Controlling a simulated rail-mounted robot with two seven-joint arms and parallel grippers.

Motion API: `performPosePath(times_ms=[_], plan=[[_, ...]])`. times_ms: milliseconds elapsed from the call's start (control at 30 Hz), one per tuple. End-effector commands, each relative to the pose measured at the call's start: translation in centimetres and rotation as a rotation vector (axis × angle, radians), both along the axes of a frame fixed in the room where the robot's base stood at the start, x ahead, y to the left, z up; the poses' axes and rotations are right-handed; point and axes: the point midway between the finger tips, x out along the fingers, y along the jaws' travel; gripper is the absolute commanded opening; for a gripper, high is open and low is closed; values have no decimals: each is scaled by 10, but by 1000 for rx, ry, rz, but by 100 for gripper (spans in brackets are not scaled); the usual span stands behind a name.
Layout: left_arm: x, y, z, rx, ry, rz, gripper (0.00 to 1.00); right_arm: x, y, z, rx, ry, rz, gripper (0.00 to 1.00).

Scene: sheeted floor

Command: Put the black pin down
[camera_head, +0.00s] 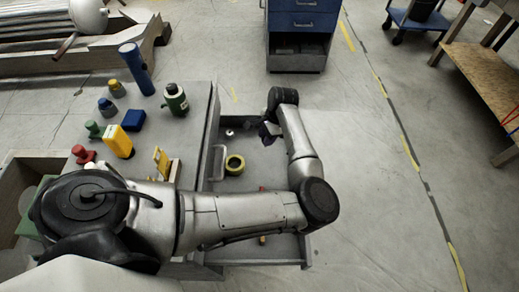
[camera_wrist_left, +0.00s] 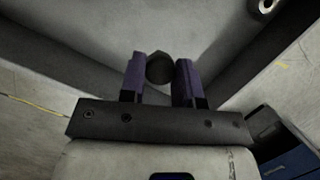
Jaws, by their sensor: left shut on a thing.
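The black pin (camera_wrist_left: 160,68) shows end-on as a dark, roundish piece between the purple fingers of my left gripper (camera_wrist_left: 159,82) in the left wrist view. The gripper is shut on it. In the head view my left gripper (camera_head: 268,134) hangs over the far part of an open grey drawer (camera_head: 283,250). The pin cannot be made out there, against the dark gripper. In the wrist view, a grey surface and drawer walls lie beyond the pin; I cannot tell whether it touches them. My right gripper is not in view.
My left arm hides part of the drawer. Left of it, the grey top carries a dark green bottle (camera_head: 175,99), a blue cylinder (camera_head: 136,68) and a yellow block (camera_head: 118,141).

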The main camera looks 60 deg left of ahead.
Motion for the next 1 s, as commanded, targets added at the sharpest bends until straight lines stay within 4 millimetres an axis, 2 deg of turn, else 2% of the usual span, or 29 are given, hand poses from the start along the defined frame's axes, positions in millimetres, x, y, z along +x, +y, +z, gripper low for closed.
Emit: performPosePath(times_ms=[33,100,400,733,1000], plan=[[5,12,-12,1,0,0,0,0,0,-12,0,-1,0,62],[12,25,-21,2,1,0,0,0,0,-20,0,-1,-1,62],[36,66,-47,1,1,0,0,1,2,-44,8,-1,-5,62],[41,75,-56,1,1,0,0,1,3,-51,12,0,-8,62],[40,75,-90,1,2,0,0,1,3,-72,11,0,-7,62]])
